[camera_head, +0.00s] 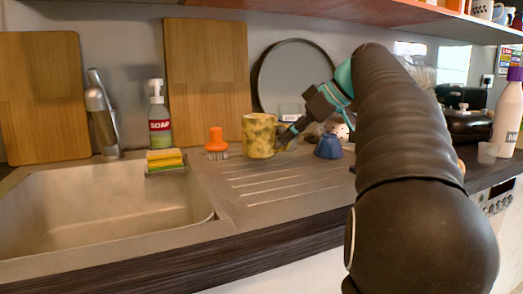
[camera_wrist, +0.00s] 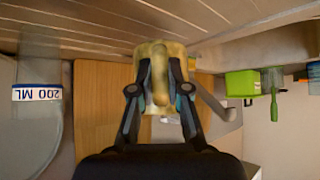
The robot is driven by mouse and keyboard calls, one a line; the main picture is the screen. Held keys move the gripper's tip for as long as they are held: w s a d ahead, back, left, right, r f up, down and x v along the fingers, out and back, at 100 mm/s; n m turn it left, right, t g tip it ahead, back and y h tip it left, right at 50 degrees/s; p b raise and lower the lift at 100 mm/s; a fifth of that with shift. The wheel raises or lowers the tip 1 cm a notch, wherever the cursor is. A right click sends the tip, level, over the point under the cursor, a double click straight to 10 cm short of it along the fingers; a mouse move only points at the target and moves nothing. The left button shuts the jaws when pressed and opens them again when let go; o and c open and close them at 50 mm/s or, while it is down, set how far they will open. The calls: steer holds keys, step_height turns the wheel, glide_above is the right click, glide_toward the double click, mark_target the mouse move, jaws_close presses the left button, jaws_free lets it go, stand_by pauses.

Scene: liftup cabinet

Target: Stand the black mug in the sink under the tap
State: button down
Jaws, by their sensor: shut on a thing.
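I see no plainly black mug; the mug at my gripper is mottled yellow with darker patches. This yellow mug (camera_head: 258,136) is upright over the back of the drainboard, right of the sink (camera_head: 110,205); I cannot tell whether its base touches. My gripper (camera_head: 286,136) reaches in from the right and is shut on the mug's handle. In the wrist view the mug (camera_wrist: 160,50) has its handle between the two fingers of my gripper (camera_wrist: 160,92). The grey tap (camera_head: 101,115) stands at the back of the sink, with the empty basin in front of it.
An orange brush (camera_head: 216,142) stands left of the mug, then a yellow-green sponge (camera_head: 164,159) at the sink's rim and a soap bottle (camera_head: 160,125) behind it. A blue bowl-like item (camera_head: 328,146) is right of my gripper. Wooden boards (camera_head: 207,80) lean behind.

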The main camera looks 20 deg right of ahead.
steer(key=shift+r+p, duration=0.75)
steer(key=shift+r, duration=0.4)
